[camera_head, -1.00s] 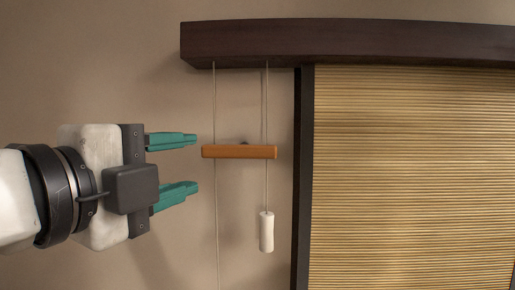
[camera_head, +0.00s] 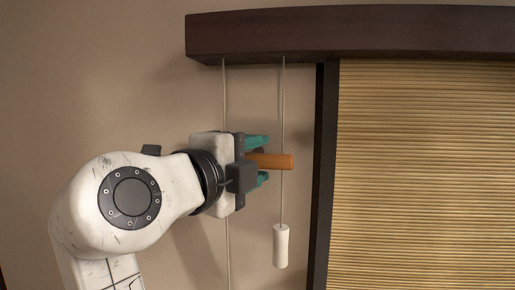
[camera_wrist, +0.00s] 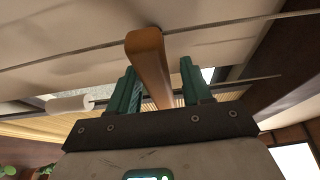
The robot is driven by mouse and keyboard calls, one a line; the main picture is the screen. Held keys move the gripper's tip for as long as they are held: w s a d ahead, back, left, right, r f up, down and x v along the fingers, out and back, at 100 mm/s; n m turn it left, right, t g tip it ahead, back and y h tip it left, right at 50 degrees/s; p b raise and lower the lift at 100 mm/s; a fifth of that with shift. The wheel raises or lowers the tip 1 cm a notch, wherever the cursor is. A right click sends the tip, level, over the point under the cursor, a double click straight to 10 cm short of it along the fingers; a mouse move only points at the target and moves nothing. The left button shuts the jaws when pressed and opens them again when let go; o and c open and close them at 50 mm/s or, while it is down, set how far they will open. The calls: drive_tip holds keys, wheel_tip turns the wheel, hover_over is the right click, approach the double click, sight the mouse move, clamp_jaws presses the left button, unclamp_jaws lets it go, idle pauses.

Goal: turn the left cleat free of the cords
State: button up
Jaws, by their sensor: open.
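The cleat is an orange-brown wooden bar (camera_head: 272,161) lying level against the wall, left of the blind. My gripper (camera_head: 262,159) has its teal fingers open above and below the cleat's left part, which my gripper hides in the head view. In the wrist view the cleat (camera_wrist: 149,62) runs between the two open fingers (camera_wrist: 158,88). Whether a finger touches it I cannot tell. Two thin cords hang from the dark headrail: the left cord (camera_head: 225,95) passes behind my gripper, and the right cord (camera_head: 283,110) passes at the cleat's right part.
A white cord weight (camera_head: 281,246) hangs on the right cord below the cleat; it also shows in the wrist view (camera_wrist: 69,104). The dark headrail (camera_head: 300,33) is above. The dark frame (camera_head: 326,150) and slatted blind (camera_head: 425,170) stand close on the right. Bare wall lies left.

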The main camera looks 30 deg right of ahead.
drive_tip(key=shift+w+d, duration=0.3)
drive_tip(key=shift+d, duration=0.2)
clamp_jaws()
